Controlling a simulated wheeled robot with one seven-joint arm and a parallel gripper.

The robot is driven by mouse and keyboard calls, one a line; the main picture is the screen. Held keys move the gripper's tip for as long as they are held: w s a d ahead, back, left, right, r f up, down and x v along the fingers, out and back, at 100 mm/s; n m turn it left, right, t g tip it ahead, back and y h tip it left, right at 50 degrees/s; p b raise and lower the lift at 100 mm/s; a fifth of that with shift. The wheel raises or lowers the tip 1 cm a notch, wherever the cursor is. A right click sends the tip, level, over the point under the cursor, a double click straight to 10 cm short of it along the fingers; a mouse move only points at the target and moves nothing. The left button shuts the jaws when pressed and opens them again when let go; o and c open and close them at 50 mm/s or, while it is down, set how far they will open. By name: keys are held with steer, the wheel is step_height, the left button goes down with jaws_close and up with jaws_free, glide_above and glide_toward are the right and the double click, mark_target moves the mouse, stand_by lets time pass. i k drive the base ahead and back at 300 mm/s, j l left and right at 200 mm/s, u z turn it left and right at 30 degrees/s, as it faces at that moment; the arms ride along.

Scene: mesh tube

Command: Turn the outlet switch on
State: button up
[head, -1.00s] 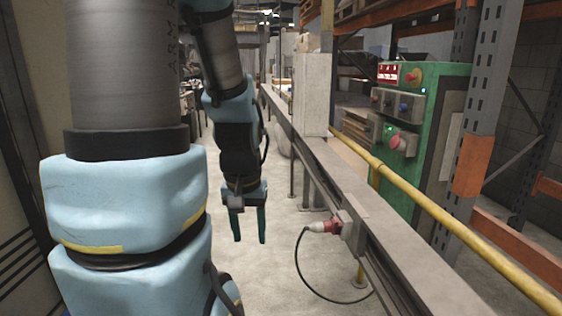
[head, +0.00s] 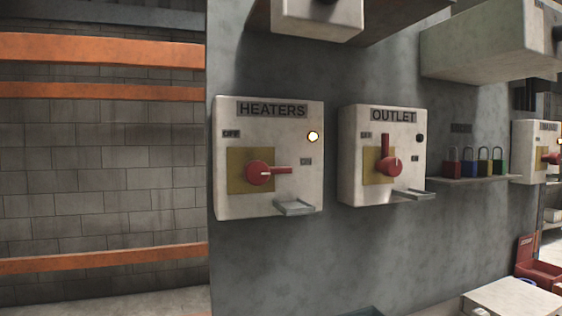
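The outlet switch (head: 348,150) is a white box labelled OUTLET on a grey wall, right of the middle in the head view. Its red rotary handle (head: 386,160) points straight up, toward the OFF label at upper left. The ON label is at the lower right of its yellow plate. Its small round lamp (head: 420,139) is dark. A small metal hasp or flap (head: 412,195) sticks out at its lower right. My gripper is not in view now.
A HEATERS switch box (head: 235,200) is to the left, its handle pointing right and its lamp lit. Several coloured padlocks (head: 470,168) stand on a small shelf to the right. Boxes (head: 318,22) jut out above. A red bin (head: 540,272) is at lower right.

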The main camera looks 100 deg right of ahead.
mark_target(391, 167)
steer(key=k+z, duration=0.2)
steer(key=z, duration=0.2)
steer(key=k+z, duration=0.2)
steer(key=z, duration=0.2)
